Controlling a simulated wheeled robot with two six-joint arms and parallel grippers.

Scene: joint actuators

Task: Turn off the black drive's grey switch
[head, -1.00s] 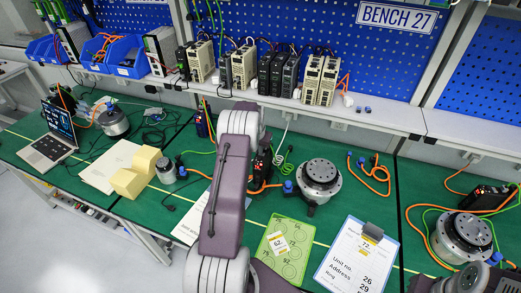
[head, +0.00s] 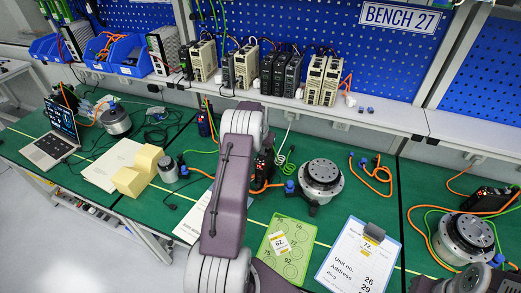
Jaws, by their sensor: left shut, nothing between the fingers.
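A black drive (head: 262,168) with small red lights stands on the green bench, partly hidden behind my left arm. A second black drive (head: 488,199) with red lights lies at the right edge. The grey switch is too small or too hidden to make out on either. My left arm rises from the bottom middle, and its forearm covers most of the hand. My left gripper (head: 267,143) shows only as a small dark part beside the forearm, shut and empty, close to the first drive; I cannot tell whether they touch.
A round actuator (head: 320,176) stands right of my left arm, another (head: 463,236) farther right. Orange and green cables lie around them. A clipboard (head: 356,258) and a green card (head: 284,250) lie in front. A shelf (head: 385,116) with several drives runs behind.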

